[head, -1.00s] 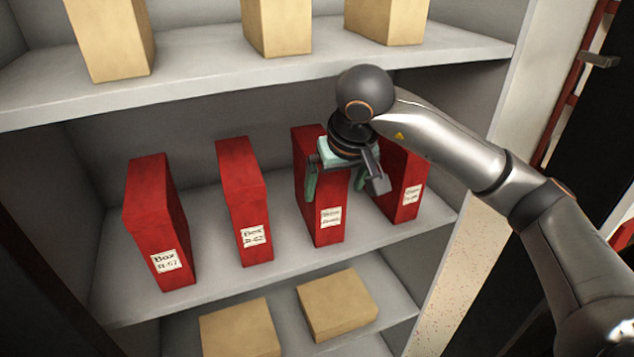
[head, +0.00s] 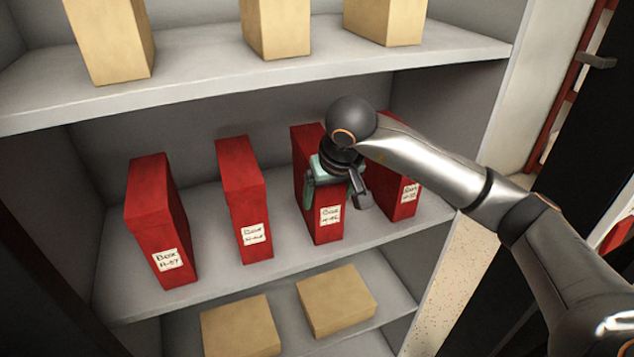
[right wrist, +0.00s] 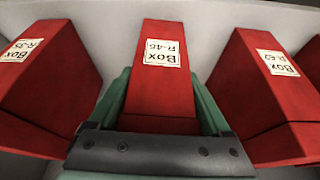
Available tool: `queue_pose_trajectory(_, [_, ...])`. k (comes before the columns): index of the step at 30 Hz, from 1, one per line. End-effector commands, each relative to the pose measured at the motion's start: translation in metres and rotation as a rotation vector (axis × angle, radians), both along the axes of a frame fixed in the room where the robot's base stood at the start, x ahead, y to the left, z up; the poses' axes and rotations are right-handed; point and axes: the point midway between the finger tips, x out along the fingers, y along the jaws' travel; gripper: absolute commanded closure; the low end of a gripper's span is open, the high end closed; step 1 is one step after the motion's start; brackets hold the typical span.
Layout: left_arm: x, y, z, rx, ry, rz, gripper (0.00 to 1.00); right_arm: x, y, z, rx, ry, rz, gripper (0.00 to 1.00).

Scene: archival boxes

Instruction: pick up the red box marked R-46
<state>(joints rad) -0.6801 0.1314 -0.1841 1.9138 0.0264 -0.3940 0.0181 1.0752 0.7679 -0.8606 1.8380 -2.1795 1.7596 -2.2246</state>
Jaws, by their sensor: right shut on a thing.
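The red box marked R-46 (head: 328,232) stands upright on the middle shelf, third from the left in the red row. It also shows in the right wrist view (right wrist: 160,95), with its label upside down there. My right gripper (head: 332,190) has come down over its top from above, with a pale green finger on either side. In the right wrist view the fingers (right wrist: 163,105) are shut on the box. The gripper and wrist hide part of the box's top in the head view. My left gripper is not in view.
Red boxes stand close by: one (head: 243,195) on the left, marked R-62 in the wrist view, and one (head: 398,203) on the right, marked R-35. Another red box (head: 160,215) stands far left. The upper shelf edge (head: 200,88) runs behind and above; tan boxes stand above and below.

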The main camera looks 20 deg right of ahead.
Motion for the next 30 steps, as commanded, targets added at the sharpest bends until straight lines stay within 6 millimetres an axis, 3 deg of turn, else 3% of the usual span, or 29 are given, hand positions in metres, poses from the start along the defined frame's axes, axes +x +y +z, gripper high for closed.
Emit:
queue_pose_trajectory(2, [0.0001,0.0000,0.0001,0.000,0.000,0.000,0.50,0.0000,-0.0001,0.0003,0.000,0.000,0.000,0.47])
queue_pose_trajectory(16, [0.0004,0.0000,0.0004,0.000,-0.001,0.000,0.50,0.0000,-0.0002,0.0005,0.000,0.000,0.000,1.00])
queue_pose_trajectory(30, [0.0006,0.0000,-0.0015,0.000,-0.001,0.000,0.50,0.0011,-0.0004,0.0076,0.000,-0.006,-0.002,1.00])
